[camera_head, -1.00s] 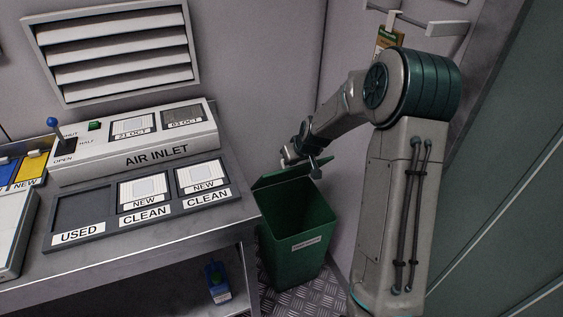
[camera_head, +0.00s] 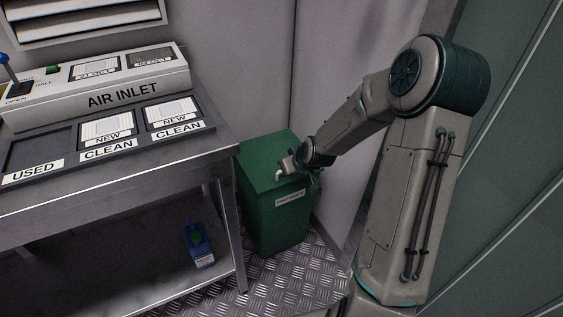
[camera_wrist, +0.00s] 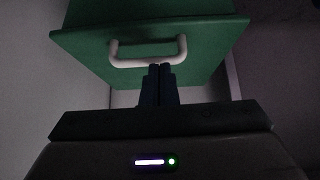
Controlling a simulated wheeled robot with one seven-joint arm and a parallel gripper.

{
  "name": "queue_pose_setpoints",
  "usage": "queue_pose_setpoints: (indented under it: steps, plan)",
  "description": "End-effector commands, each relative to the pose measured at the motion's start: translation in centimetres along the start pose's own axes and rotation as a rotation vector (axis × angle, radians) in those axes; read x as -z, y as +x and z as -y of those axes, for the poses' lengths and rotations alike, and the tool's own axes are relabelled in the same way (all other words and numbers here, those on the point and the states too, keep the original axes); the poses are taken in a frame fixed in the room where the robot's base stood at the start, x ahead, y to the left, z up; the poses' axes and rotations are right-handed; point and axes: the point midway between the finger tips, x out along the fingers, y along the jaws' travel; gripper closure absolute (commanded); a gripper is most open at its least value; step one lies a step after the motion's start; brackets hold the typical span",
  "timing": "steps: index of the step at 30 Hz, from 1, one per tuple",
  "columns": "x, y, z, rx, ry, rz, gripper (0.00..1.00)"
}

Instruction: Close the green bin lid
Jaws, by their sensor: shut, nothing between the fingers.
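The green bin (camera_head: 272,215) stands on the floor right of the table, with a small white label on its front. Its green lid (camera_head: 265,152) lies down over the top, and no opening shows. My gripper (camera_head: 283,175) is at the lid's right part, by the pale handle. In the wrist view my gripper (camera_wrist: 160,70) is shut and empty, its fingertips just below the white handle (camera_wrist: 148,52) of the lid (camera_wrist: 200,32). I cannot tell whether the fingers touch the handle or lid.
The metal table (camera_head: 110,185) with its tray of NEW, CLEAN and USED slots (camera_head: 42,152) stands left of the bin. A blue bottle (camera_head: 199,247) is on its lower shelf. Walls are close behind the bin. Chequered metal floor (camera_head: 300,275) is clear in front.

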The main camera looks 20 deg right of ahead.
Motion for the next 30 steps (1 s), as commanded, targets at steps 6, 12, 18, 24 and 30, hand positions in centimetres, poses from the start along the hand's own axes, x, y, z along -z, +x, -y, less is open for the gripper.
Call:
queue_pose_setpoints:
  steps: [6,12,18,24,30]
  plan:
    - [-1.4,1.8,0.5,0.009,-0.006,0.006,1.00]
    - [-1.6,2.2,0.6,0.011,-0.008,0.008,1.00]
    - [-1.6,2.2,0.6,0.011,-0.009,0.009,1.00]
    - [-1.6,2.2,0.6,0.011,-0.009,0.009,1.00]
    - [-0.9,0.8,0.4,0.007,-0.006,0.004,1.00]
